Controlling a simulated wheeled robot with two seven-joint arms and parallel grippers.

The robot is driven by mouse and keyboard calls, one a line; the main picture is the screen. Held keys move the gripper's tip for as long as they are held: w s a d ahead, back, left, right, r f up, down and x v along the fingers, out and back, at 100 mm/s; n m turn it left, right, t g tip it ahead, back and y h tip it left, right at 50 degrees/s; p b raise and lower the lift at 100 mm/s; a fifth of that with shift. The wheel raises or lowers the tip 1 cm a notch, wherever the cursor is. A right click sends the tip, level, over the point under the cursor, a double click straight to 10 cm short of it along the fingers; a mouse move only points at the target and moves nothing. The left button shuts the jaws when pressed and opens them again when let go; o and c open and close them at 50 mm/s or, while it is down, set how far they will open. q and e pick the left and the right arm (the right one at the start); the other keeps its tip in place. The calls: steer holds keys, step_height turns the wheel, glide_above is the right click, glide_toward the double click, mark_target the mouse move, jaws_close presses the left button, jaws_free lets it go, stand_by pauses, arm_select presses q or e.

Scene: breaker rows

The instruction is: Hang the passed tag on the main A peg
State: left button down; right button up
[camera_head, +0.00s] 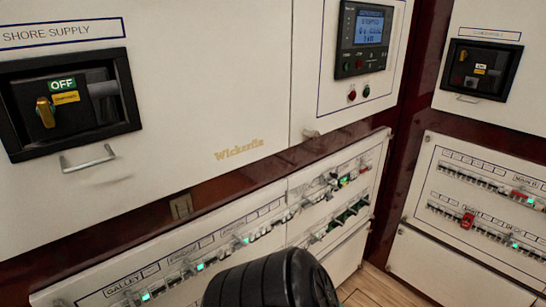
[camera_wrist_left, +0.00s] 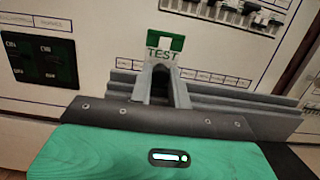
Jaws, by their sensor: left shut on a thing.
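The tag (camera_wrist_left: 165,44), a small green and white card marked TEST, shows upright in the left wrist view. My left gripper (camera_wrist_left: 160,80) has its grey fingers shut on the tag's lower end, in front of a white panel. The left gripper is not seen in the head view. I cannot pick out the main A peg in either view. My right gripper is not in view.
In the head view, the shore supply switch (camera_head: 70,100) is marked OFF above a pull handle (camera_head: 88,160). A display unit (camera_head: 366,38) sits higher. Breaker rows (camera_head: 240,240) run below. The right panel (camera_head: 484,205) has more rows, with red pieces on some breakers.

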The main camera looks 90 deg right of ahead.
arm_select(q)
steer(key=s+a+r+p, duration=0.3)
steer(key=r+p, duration=0.1)
steer(key=r, duration=0.2)
steer(key=shift+s+a, duration=0.25)
stand_by(0.7)
